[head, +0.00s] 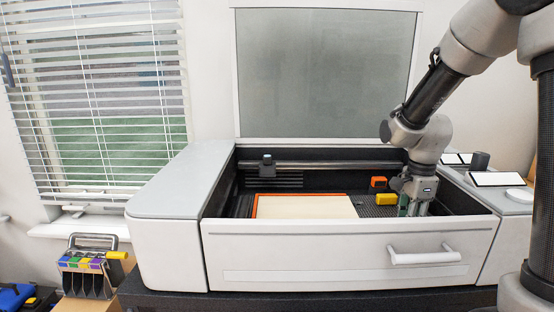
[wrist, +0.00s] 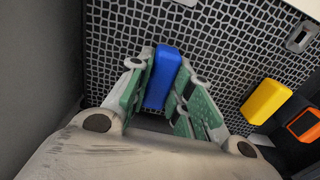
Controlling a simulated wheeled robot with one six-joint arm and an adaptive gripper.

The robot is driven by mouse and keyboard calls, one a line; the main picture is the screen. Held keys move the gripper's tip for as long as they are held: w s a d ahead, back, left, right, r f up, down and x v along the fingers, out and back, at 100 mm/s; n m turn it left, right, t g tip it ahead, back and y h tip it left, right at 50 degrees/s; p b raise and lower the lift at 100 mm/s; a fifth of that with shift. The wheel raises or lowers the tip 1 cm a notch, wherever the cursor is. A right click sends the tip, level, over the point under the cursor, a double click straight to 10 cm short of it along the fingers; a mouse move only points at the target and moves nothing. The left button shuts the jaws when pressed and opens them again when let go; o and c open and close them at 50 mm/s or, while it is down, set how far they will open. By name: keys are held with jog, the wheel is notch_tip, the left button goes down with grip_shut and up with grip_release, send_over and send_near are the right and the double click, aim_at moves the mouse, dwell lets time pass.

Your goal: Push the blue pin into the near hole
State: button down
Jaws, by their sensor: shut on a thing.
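My gripper (head: 410,208) is lowered into the right end of the machine's open bed. In the wrist view its green-padded fingers (wrist: 165,68) are shut on the blue pin (wrist: 163,78), which shows as a blue block between them. The pin is over the black mesh bed (wrist: 225,50); I cannot tell whether its lower end touches anything. In the head view the pin is hidden by the gripper. A small grey metal plate with a dark slot (wrist: 301,37) lies at the upper right of the wrist view. I cannot make out which opening is the near hole.
A yellow block (head: 386,199) and an orange block (head: 378,182) stand left of my gripper. An orange-edged pale sheet (head: 300,206) lies left of them. The white front wall (head: 330,255) with a handle (head: 424,256) and the dark side wall (wrist: 40,60) are close.

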jog(key=shift+r, duration=2.05)
jog(key=shift+a, duration=0.3)
jog(key=a+r, duration=0.4)
jog(key=a, duration=0.4)
jog(key=shift+a+f, duration=0.1)
jog(key=shift+f, duration=0.1)
jog(key=shift+f, duration=2.9)
jog(key=shift+f, duration=0.4)
